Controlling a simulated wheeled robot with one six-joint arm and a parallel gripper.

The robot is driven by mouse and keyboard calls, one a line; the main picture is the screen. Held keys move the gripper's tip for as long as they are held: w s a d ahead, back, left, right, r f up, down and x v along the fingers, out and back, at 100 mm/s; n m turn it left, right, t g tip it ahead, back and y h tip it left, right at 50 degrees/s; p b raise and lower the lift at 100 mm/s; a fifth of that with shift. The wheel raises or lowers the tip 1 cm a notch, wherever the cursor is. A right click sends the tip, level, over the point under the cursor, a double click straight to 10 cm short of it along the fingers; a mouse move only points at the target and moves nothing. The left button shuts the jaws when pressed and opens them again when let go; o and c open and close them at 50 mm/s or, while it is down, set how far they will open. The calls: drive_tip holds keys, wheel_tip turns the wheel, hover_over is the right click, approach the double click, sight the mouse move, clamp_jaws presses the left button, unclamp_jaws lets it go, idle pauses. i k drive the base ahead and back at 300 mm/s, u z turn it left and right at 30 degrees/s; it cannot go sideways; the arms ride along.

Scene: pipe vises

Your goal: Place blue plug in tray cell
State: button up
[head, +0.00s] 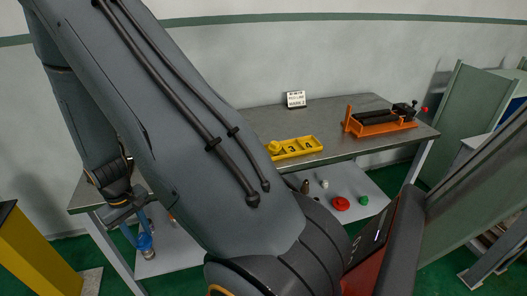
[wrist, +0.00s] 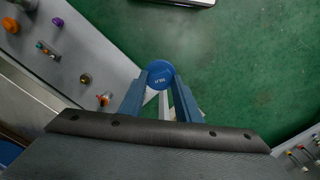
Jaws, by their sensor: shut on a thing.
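The blue plug (wrist: 160,73) shows in the wrist view as a round blue face with small white lettering. My gripper (wrist: 160,90) is shut on it, with one blue finger on each side. In the head view my gripper (head: 137,228) points down at the left, near the table's front left leg, and the blue plug (head: 145,243) is at its tips, small and partly covered. The yellow tray (head: 295,147) lies on the tabletop, well to the right of my gripper. It has a visible "3" and a yellow piece at its left end; the other markings are too small to read.
An orange vise (head: 380,122) stands on the table (head: 345,145) at the right, and a small sign (head: 296,99) at the back. The lower shelf (head: 318,212) holds a red ring (head: 340,203), a green part (head: 364,200) and other small pieces. My arm covers much of the table's left side.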

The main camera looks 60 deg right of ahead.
sight(292, 149)
drive_tip(key=z, duration=1.15)
